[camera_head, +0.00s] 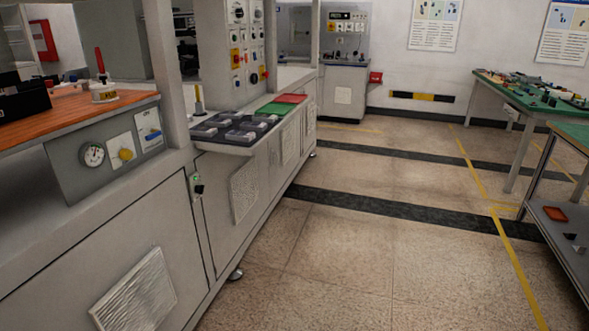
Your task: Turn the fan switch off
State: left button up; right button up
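I see several controls, but no readable label shows which one is the fan switch. On the near left grey panel (70,180) are a round gauge (93,154), a yellow knob (125,154) and a blue lever switch (152,135). A small switch box with a green mark (197,186) sits on the cabinet front below. An upright panel (227,80) farther back holds several knobs and red and yellow switches. The positions of these switches are too small to tell. Neither of my grippers is in view.
A grey cabinet line runs along the left, with an orange-brown top (70,118) and a dark tray (232,131). A green-topped table (530,97) and a shelved bench (560,245) stand at right. The tiled floor (340,250) between is clear, with yellow lines.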

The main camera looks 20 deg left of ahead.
aim_at(198, 189)
jog(key=u, duration=0.15)
jog(key=i, duration=1.6)
jog(key=u, duration=1.65)
jog(key=i, duration=0.65)
jog(key=u, duration=0.65)
